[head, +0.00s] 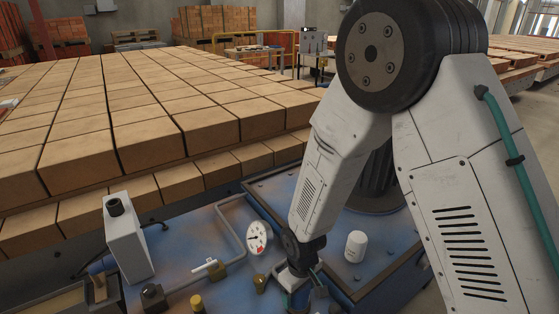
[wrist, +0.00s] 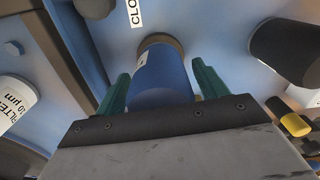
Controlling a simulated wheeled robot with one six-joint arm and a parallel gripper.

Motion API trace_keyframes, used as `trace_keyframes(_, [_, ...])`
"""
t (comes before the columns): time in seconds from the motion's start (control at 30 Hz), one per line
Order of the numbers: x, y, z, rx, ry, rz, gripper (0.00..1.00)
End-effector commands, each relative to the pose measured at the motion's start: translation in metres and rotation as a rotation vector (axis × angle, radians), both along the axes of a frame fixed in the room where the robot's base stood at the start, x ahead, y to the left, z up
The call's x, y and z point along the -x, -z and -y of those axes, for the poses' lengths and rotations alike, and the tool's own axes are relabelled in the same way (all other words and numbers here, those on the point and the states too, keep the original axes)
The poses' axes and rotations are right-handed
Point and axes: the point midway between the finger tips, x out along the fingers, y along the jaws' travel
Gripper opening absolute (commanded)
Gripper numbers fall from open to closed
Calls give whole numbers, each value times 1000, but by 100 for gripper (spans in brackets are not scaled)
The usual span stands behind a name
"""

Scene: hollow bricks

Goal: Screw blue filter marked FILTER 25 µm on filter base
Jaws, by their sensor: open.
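A blue filter (wrist: 160,78) stands between the two green fingers of my gripper (wrist: 160,88) in the wrist view. The fingers are open, one on each side of it, with a visible gap at least on the right. A sliver of white label shows on the filter's left side, but its marking is not readable. A brownish round ring (wrist: 162,41) shows at the filter's far end; I cannot tell whether it is the filter base or whether the filter is screwed on it.
A white filter marked 10 µm (wrist: 14,98) stands to the left; a white canister (head: 355,247) stands right of my gripper. A pressure gauge (head: 258,236), white-levered valve (head: 205,265) and white box (head: 125,240) are left of it. A dark cylinder (wrist: 287,50) is at right. Bricks (head: 150,110) fill the back.

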Motion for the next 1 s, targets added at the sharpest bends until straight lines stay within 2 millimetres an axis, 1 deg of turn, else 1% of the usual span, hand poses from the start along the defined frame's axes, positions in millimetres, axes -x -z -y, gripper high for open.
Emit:
trace_keyframes(0.2, [0,0,0,0,-198,0,72])
trace_keyframes(0.37, [0,0,0,0,-299,0,72])
trace_keyframes(0.5, [0,0,0,0,-441,0,72])
trace_keyframes(0.6, [0,0,0,0,-492,0,72])
trace_keyframes(0.77, [0,0,0,0,-495,0,72])
trace_keyframes(0.8, [0,0,0,0,-494,0,66])
trace_keyframes(0.87, [0,0,0,0,-494,0,49])
trace_keyframes(0.9, [0,0,0,0,-494,0,38])
trace_keyframes(0.97, [0,0,0,0,-493,0,22])
trace_keyframes(1.0, [0,0,0,0,-493,0,18])
